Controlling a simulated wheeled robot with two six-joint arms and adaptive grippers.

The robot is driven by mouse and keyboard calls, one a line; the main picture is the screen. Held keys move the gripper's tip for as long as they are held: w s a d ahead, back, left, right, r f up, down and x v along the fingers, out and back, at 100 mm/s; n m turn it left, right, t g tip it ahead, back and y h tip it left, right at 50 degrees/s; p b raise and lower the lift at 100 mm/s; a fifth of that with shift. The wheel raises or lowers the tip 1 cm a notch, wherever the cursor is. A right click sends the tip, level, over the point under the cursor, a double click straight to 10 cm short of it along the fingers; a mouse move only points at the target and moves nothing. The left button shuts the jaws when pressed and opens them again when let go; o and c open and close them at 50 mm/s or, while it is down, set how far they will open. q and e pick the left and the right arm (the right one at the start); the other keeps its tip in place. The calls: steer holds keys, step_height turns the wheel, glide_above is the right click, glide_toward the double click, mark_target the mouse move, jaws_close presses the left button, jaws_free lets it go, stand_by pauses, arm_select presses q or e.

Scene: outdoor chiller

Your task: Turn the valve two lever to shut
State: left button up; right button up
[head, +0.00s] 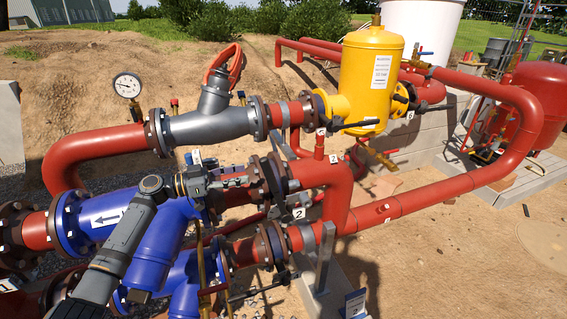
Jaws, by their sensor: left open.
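The number 2 tags (334,158) mark the red pipe just right of the dark flanged valve two (270,180) in the middle of the head view. My left arm comes in from the lower left over the blue pipe fittings. My left gripper (238,179) is open, with its fingers pointing right, just left of the valve two flanges. The valve two lever is not clearly visible; the gripper and arm cover that area. I cannot tell whether the fingers touch the lever. My right gripper is not in view.
Blue fittings (98,222) lie under my left arm. A grey strainer body (212,125) and a pressure gauge (127,86) stand behind. A yellow tank (371,75) stands at the back, with a black lever (358,125) nearby.

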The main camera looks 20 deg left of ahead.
mark_target(268, 166)
arm_select(q)
steer(key=p+x, duration=0.1)
steer(key=x, duration=0.1)
steer(key=r+p+x, duration=0.1)
steer(key=p+x, duration=0.1)
steer(key=x, duration=0.1)
steer(key=p+x, duration=0.2)
steer(key=x, duration=0.1)
steer(key=shift+d+r, duration=0.15)
steer(key=shift+r, duration=0.05)
steer(key=shift+w+d+f+p, duration=0.15)
steer(key=shift+w+d+p, duration=0.1)
steer(key=shift+d+p, duration=0.15)
steer(key=shift+f, duration=0.1)
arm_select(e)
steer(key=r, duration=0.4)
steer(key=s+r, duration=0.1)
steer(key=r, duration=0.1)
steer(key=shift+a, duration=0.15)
arm_select(q)
steer(key=c, duration=0.7)
steer(key=shift+c, duration=1.1)
jaws_close()
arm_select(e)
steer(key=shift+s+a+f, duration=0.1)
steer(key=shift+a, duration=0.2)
